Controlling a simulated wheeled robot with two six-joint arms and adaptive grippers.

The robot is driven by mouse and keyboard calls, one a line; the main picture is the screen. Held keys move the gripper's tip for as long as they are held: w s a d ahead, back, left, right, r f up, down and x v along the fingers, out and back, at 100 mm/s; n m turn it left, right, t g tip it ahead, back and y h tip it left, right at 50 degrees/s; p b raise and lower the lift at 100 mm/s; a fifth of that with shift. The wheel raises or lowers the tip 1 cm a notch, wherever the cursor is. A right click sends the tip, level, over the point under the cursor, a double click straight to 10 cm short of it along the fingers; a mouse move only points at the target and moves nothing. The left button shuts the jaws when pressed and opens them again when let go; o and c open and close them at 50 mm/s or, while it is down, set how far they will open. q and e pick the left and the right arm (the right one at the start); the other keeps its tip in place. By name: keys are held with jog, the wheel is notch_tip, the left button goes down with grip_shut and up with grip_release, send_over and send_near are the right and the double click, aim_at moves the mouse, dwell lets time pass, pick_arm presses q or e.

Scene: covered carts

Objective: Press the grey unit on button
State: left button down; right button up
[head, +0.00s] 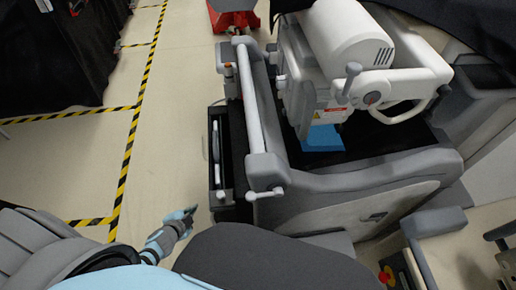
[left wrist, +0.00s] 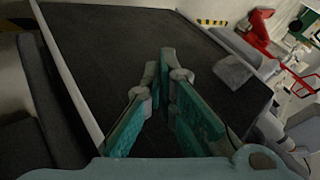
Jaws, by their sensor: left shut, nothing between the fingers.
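The grey unit (head: 350,185) is a wheeled machine with a white drum-shaped head (head: 347,33) and a long grey handle bar (head: 252,100), right of centre in the head view. I cannot make out an on button on it. My left gripper (head: 190,212) is low in the head view, left of the unit and apart from it. In the left wrist view its teal fingers (left wrist: 166,62) meet at the tips, shut and empty, in front of a dark flat surface (left wrist: 215,105). My right gripper is not in view.
A red base (head: 233,20) stands at the back. A red button (head: 384,277) on a yellow part shows at the lower right. Black covered carts stand at the upper left. The floor (head: 165,150) between the striped tape (head: 125,165) and the unit is clear.

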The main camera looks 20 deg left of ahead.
pick_arm(q)
jog(key=w+d+r+m+t+h+p, duration=0.1)
jog(key=w+d+r+m+h, duration=0.1)
jog(key=w+r+m, duration=0.2)
jog(key=w+d+r+m+t+h+p, duration=0.1)
jog(key=w+r+m, duration=0.3)
jog(key=r, duration=0.5)
jog(key=w+d+r+m+t+h+p, duration=0.1)
jog(key=w+d+r+m+h, duration=0.2)
jog(key=r+m, duration=0.4)
jog(key=shift+w+m, duration=0.3)
jog(key=shift+w, duration=0.5)
jog(key=shift+d+r+m, duration=0.15)
jog(key=shift+d+m, duration=0.2)
jog(key=shift+m, duration=0.15)
jog(key=shift+d, duration=0.1)
jog(key=shift+w+d+p, duration=0.35)
jog(key=shift+w+d, duration=0.3)
jog(key=shift+d, duration=0.65)
jog(key=shift+w+d+p, duration=0.4)
jog(key=shift+w+d, duration=0.2)
jog(key=shift+d, duration=0.7)
jog(key=shift+w+d+p, duration=0.35)
jog(key=shift+w+d, duration=0.3)
jog(key=shift+d, duration=0.65)
